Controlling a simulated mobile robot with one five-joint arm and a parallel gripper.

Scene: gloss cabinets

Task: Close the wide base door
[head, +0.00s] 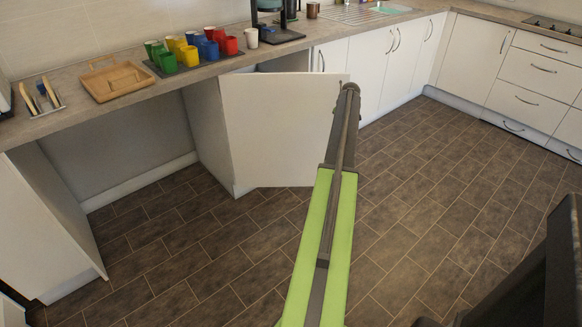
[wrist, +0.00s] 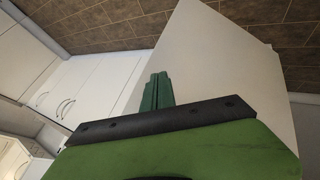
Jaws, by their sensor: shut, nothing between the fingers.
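The wide base door (head: 275,130) is a plain white panel standing open under the counter, angled out from its cabinet. Its left edge is by the cabinet's side panel, and a gap to the interior shows above it. In the wrist view the door (wrist: 215,75) fills the middle and right. My gripper (head: 350,90) is at the door's free right edge in the head view, its tip mostly end-on. In the wrist view my gripper's green fingers (wrist: 157,92) are together and empty, in front of the door's face. I cannot tell whether they touch it.
The counter (head: 60,118) above carries colored cups (head: 190,55), a wooden tray (head: 112,80) and a coffee machine (head: 272,22). Closed white cabinets (head: 375,65) with handles stand to the right. The brown tiled floor (head: 440,190) is clear.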

